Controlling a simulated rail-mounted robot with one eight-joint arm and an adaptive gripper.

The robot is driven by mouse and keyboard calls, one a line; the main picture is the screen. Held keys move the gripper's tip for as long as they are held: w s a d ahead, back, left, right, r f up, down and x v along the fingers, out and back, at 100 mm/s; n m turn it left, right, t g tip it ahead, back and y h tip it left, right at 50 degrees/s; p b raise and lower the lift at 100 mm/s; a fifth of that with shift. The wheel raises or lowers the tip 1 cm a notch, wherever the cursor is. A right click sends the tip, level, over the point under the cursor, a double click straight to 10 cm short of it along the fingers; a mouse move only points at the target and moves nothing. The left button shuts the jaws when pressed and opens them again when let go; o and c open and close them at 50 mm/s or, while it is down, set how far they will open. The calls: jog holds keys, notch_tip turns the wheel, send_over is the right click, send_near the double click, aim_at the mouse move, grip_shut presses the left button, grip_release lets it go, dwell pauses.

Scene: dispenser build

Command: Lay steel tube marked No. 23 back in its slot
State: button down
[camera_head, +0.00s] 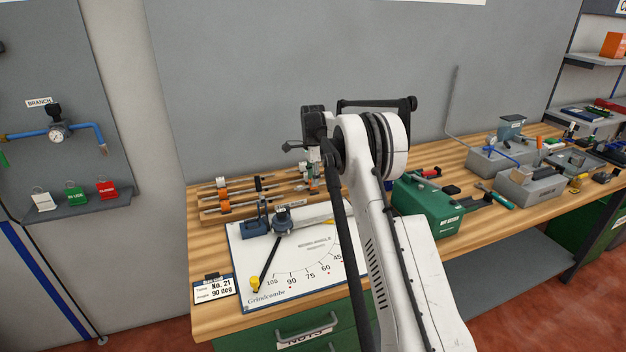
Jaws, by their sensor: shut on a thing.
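My gripper (312,160) is at the end of my arm, above the back of the workbench near the right end of the tube rack. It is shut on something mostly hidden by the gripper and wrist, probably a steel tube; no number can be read. The wooden rack (208,218) lies on the bench at the back left, with several thin tubes or rods with orange and dark parts lying across it. My arm hides its right end. I cannot tell which slot is No. 23 or whether it is empty.
A white angle board (310,262) with a blue-grey bender (288,220) and a yellow-tipped lever (254,284) lies in front of the rack. A card (215,288) reads No. 21, 90 deg.

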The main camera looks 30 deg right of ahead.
jog(key=shift+f+b, duration=0.6)
jog(key=shift+f, duration=0.3)
dwell(0.5)
jog(key=c, duration=1.5)
grip_release()
jog(key=shift+o, duration=0.2)
jog(key=shift+r, duration=0.2)
jog(key=shift+r+p, duration=1)
jog(key=shift+r, duration=2.35)
